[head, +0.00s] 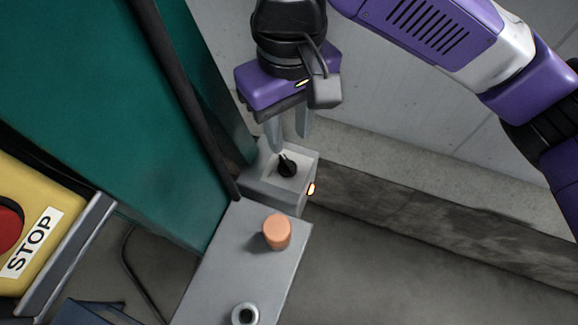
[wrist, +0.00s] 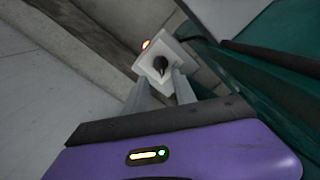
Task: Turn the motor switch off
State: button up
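The motor switch is a black rotary knob (head: 287,165) on a light grey box (head: 262,188) beside the green panel. An orange lamp (head: 311,188) glows on the box's right side. My gripper (head: 288,141) is above the knob, pointing down, with its two grey fingers apart and nothing visible between them. In the wrist view the knob (wrist: 160,64) shows beyond the fingertips of my gripper (wrist: 161,84), roughly between them, and the lamp (wrist: 145,44) glows there too. The fingers look apart from the knob, though the exact gap is hard to tell.
A grey ledge (head: 225,262) in front of the box carries an orange cylinder (head: 277,232) and a small grey ring-shaped part (head: 245,314). A yellow STOP box (head: 40,215) with a red button is at left. The green panel (head: 100,110) stands close left of my gripper. Floor at right is clear.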

aim_at(289, 164)
jog(key=shift+f+b, duration=1)
jog(key=shift+f, duration=3.4)
grip_shut()
